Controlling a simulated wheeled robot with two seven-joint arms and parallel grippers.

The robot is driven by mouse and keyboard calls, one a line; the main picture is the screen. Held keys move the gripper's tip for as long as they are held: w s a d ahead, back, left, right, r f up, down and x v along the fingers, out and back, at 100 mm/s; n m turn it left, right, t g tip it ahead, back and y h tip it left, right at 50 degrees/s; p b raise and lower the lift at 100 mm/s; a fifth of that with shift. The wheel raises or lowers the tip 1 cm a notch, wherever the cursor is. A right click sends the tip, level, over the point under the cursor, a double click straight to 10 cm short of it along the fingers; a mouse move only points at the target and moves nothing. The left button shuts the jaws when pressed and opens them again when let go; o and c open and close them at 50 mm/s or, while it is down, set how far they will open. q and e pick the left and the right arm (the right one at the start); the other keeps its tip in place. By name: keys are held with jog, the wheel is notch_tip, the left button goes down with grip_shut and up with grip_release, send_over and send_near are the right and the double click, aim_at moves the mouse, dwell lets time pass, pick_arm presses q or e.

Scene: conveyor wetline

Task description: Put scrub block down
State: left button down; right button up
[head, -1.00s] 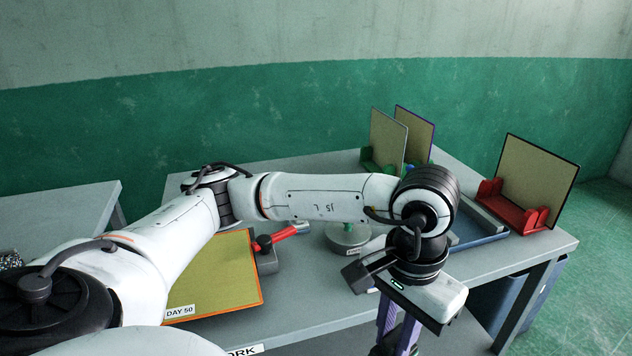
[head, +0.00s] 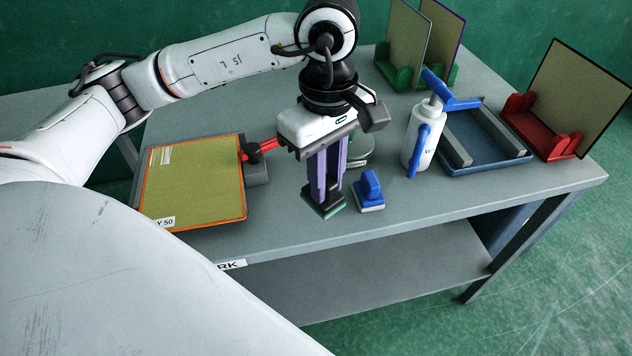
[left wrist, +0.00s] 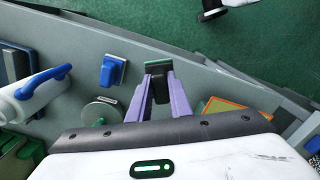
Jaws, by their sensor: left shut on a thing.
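My left gripper (head: 325,185) points down over the front part of the grey table (head: 300,225). Its purple fingers are shut on a scrub block (head: 323,207) with a dark grip and a green base. The block is level, at or just above the table top; I cannot tell if it touches. In the left wrist view the block (left wrist: 160,66) shows between the fingertips (left wrist: 160,88). A blue-handled block with a pale base (head: 370,192) stands just right of it, apart. It also shows in the left wrist view (left wrist: 110,71). My right gripper is not in view.
An orange-edged screen (head: 195,185) lies left, beside a red-handled clamp (head: 257,165). A round grey-green disc (head: 361,150) is behind the gripper. A white-and-blue spray bottle (head: 418,140), blue tray (head: 480,150) and red rack (head: 545,130) stand right. Bare table lies in front.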

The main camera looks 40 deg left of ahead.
pick_arm(q)
jog(key=n, duration=0.4)
jog(key=a+n, duration=0.1)
jog(key=shift+w+r+n, duration=0.25)
jog(key=shift+w+n, duration=0.15)
jog(key=n, duration=0.3)
jog(key=shift+w+a+r, duration=0.1)
jog(key=shift+w+a, duration=0.05)
jog(key=shift+w, duration=0.05)
jog(key=n, duration=0.5)
jog(key=shift+w+a+r, duration=0.25)
jog(key=shift+w+a, duration=0.05)
jog(key=shift+a, duration=0.05)
jog(key=n, duration=0.3)
jog(key=shift+w+a+r+b, duration=0.15)
jog(key=shift+a+b, duration=0.05)
jog(key=shift+b, duration=0.1)
jog(key=n, duration=0.5)
jog(key=shift+w+a+r, duration=0.25)
jog(key=shift+w+a, duration=0.05)
jog(key=shift+a, duration=0.05)
jog(key=f+n, duration=0.3)
jog(key=a+f+n, duration=0.1)
jog(key=f+n, duration=0.4)
jog(key=f, duration=0.1)
jog(key=shift+w+a+n+y, duration=0.15)
jog(key=shift+w+n+y, duration=0.15)
jog(key=shift+n, duration=0.1)
jog(key=shift+f, duration=0.15)
